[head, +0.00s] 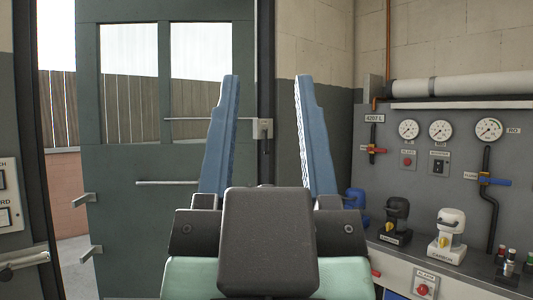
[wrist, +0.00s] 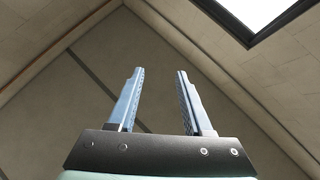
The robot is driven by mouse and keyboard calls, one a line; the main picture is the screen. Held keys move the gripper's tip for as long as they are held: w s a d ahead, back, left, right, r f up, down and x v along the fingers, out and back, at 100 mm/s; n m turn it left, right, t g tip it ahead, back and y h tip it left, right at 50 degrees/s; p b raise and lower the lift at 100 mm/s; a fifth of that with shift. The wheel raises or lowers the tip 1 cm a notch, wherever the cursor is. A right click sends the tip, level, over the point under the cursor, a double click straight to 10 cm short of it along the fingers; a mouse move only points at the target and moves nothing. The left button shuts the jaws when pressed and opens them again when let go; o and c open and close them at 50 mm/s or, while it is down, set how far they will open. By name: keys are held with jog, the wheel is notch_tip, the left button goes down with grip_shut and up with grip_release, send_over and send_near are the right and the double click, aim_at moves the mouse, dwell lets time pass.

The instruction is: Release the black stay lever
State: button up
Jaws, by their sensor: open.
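My gripper (head: 267,78) is raised in the middle of the head view, its two blue fingers pointing up and standing well apart. It is open with nothing between the fingers. In the wrist view my gripper (wrist: 160,71) is also open and empty, against the bare ceiling. I cannot pick out a black stay lever in either view. The green door (head: 120,175) with glass panes stands behind and left of the gripper. My gripper hides part of the scene behind it.
A grey panel at right carries several gauges (head: 440,131), a red-handled valve (head: 374,150) and a blue-and-red valve (head: 490,180). Below stand a black unit (head: 396,222) and a white unit (head: 447,237). Grey handles (head: 85,200) stick out at the door's left edge.

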notch_tip(320, 180, up, 8)
jog(key=p, duration=0.6)
jog(key=shift+p, duration=0.4)
grip_shut()
notch_tip(320, 180, up, 9)
jog(key=p, duration=0.9)
jog(key=shift+w, duration=0.1)
